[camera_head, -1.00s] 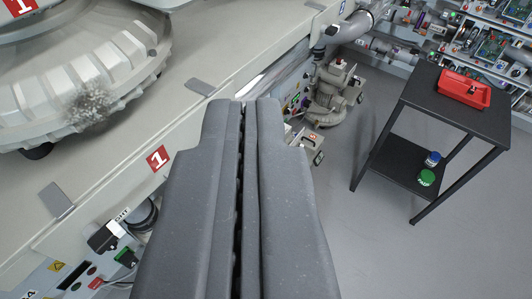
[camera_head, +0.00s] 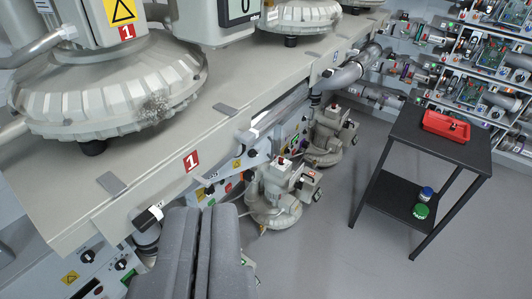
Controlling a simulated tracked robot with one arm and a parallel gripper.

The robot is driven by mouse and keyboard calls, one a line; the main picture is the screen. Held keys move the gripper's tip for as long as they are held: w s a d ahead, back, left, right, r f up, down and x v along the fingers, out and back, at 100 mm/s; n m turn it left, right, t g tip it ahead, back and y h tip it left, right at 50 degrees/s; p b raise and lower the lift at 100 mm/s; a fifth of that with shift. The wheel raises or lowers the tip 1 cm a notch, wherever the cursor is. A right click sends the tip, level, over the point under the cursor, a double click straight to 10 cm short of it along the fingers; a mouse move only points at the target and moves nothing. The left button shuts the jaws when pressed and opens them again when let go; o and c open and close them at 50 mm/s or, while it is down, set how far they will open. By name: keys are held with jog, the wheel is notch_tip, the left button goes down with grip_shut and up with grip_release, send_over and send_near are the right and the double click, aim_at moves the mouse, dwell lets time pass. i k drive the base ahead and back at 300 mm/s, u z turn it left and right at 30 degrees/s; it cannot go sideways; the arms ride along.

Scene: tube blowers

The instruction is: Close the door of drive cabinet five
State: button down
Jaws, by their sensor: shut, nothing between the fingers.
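My gripper (camera_head: 203,212) is shut and empty, low in the view, in front of the side of the long bench. I cannot pick out drive cabinet five or its door. No cabinet with a readable five shows. Racks of circuit boards (camera_head: 480,62) stand at the upper right, far from my gripper. I cannot tell whether they belong to the drive cabinet.
A long bench (camera_head: 215,133) carries large round blower housings (camera_head: 110,90). Motor units (camera_head: 273,195) stand below its edge. A black table (camera_head: 440,150) holds a red tray (camera_head: 446,126), with blue and green lidded items (camera_head: 421,211) on its lower shelf. Grey floor (camera_head: 320,255) is clear between.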

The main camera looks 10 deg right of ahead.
aim_at(264, 146)
jog(key=z, duration=0.15)
jog(key=i, duration=1)
jog(key=z, duration=0.7)
jog(key=i, duration=0.45)
jog(key=z, duration=0.4)
